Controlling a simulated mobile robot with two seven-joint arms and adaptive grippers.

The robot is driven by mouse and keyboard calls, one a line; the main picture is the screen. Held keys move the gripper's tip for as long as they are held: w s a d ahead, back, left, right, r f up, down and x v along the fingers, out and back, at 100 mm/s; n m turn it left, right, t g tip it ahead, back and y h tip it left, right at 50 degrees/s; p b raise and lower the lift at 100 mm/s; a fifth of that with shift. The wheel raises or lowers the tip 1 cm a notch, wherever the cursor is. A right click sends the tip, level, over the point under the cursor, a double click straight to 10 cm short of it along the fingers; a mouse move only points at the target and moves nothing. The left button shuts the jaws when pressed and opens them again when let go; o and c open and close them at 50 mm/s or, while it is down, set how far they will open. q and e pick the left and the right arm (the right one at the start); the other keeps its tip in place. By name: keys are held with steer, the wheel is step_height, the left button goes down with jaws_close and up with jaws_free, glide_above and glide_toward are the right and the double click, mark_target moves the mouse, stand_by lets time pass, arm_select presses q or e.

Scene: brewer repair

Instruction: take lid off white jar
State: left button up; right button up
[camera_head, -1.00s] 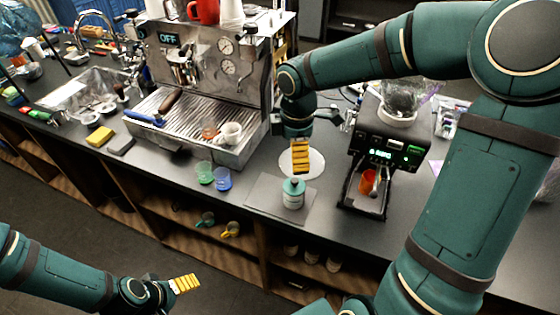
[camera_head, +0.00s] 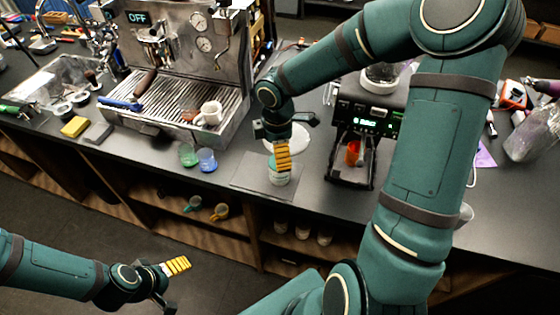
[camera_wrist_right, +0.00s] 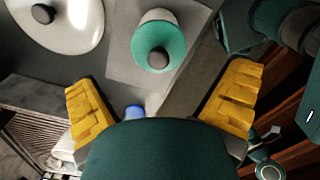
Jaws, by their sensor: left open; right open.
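The white jar (camera_head: 279,179) stands upright on a grey mat (camera_head: 245,182) on the counter. Its teal lid (camera_wrist_right: 172,41) with a dark knob (camera_wrist_right: 158,57) is on the jar in the right wrist view. My right gripper (camera_wrist_right: 163,80) is open, with its yellow fingers spread and nothing between them. In the head view the right gripper (camera_head: 282,157) is just over the jar and hides most of the lid. In the wrist view the jar lies ahead of the fingertips. My left gripper (camera_head: 176,266) is open and empty, low at the left, in front of the counter.
A white disc (camera_head: 300,137) with a dark knob lies behind the mat. A grinder (camera_head: 365,125) stands close right, an espresso machine (camera_head: 180,70) at left. Green (camera_head: 188,155) and blue (camera_head: 207,160) cups stand left of the mat.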

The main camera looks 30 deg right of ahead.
step_height(320, 180, down, 4)
steer(key=shift+r, duration=0.2)
steer(key=c, duration=1.1)
steer(key=shift+o, duration=0.2)
